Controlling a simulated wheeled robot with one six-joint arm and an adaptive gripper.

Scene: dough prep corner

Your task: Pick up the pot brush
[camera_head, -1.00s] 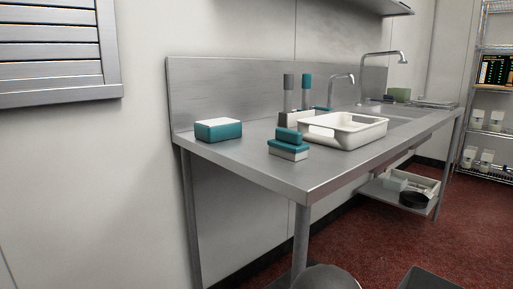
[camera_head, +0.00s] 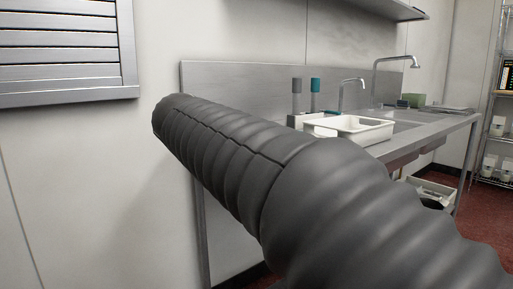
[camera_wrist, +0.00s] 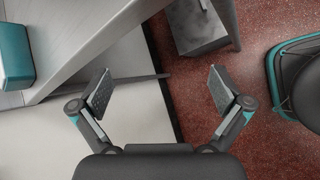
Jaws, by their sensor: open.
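Two upright handles, one grey (camera_head: 297,96) and one teal (camera_head: 315,94), stand at the back of the steel table (camera_head: 428,130) in the head view. They look like brush handles; I cannot tell which is the pot brush, and their lower ends are hidden. My gripper (camera_wrist: 160,90) shows in the wrist view, open with nothing between its fingers. It is over the table's edge and the floor, away from the handles. My arm hides it in the head view.
A white tray (camera_head: 350,128) sits beside the handles, with a tap (camera_head: 342,95) and sink behind. A teal block (camera_wrist: 14,50) lies on the table left of my gripper. Red floor (camera_wrist: 190,90) is below on the right. A slatted panel (camera_head: 65,50) hangs on the left wall.

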